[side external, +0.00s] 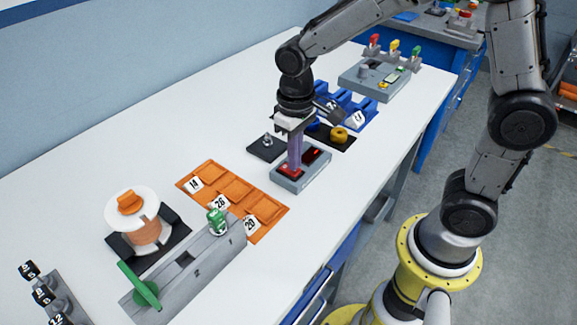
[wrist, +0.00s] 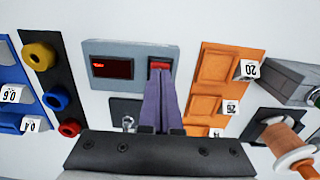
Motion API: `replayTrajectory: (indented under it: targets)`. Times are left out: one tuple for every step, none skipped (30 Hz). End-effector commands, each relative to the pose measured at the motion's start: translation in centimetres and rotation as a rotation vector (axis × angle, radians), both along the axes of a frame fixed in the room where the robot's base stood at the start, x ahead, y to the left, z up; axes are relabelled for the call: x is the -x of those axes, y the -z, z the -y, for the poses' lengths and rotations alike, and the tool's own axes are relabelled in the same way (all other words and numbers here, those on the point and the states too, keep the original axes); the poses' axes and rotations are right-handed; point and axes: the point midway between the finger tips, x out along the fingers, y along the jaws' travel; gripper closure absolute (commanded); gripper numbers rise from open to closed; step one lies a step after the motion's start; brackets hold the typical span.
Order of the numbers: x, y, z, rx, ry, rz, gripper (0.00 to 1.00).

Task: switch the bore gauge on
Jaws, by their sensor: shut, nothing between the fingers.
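The bore gauge appears to be the grey box (side external: 303,181) on the white table; it also shows in the wrist view (wrist: 130,47). It has a dark display (wrist: 112,67) with red marks glowing in it, too small to read. Beside the display is a red button or switch (wrist: 160,64), also seen in the side view (side external: 290,171). My gripper (side external: 294,170) points down with its purple fingers shut and empty. In the wrist view its fingertips (wrist: 160,74) are right at the red switch and partly cover it. I cannot tell whether they press it.
Orange numbered trays (side external: 232,200) lie left of the box. A dark mat with a yellow ring (side external: 339,134) and blue numbered trays (side external: 349,107) lie behind it. A small dark pad (side external: 266,148) with a metal part is close by. A grey fixture (side external: 195,262) stands at front left.

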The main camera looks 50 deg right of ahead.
Motion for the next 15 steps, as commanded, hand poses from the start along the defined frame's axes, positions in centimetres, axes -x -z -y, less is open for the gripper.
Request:
replayTrajectory:
  targets:
    - [0.02, 0.1, 0.0, 0.0, 0.0, -0.001, 1.0]
    - [0.02, 0.14, 0.0, 0.0, 0.0, -0.001, 1.0]
    - [0.01, 0.19, 0.0, 0.0, 0.0, -0.001, 1.0]
    - [0.01, 0.23, 0.0, 0.0, 0.0, -0.001, 1.0]
    - [0.01, 0.27, 0.0, 0.0, 0.0, -0.001, 1.0]
    - [0.0, 0.33, 0.0, 0.0, 0.0, 0.0, 1.0]
    - [0.0, 0.37, 0.0, 0.0, 0.0, 0.0, 1.0]
    - [0.0, 0.41, 0.0, 0.0, 0.0, 0.0, 1.0]
    - [0.0, 0.47, 0.0, 0.0, 0.0, 0.0, 1.0]
    - [-0.01, 0.51, 0.0, 0.0, 0.0, 0.0, 1.0]
    - [-0.01, 0.55, 0.0, 0.0, 0.0, 0.0, 1.0]
    - [0.0, 0.6, 0.0, 0.0, 0.0, 0.0, 1.0]
    - [0.0, 0.65, 0.0, 0.0, 0.0, 0.0, 1.0]
    - [0.0, 0.69, 0.0, 0.0, 0.0, 0.0, 1.0]
    - [0.0, 0.74, 0.0, 0.0, 0.0, 0.0, 1.0]
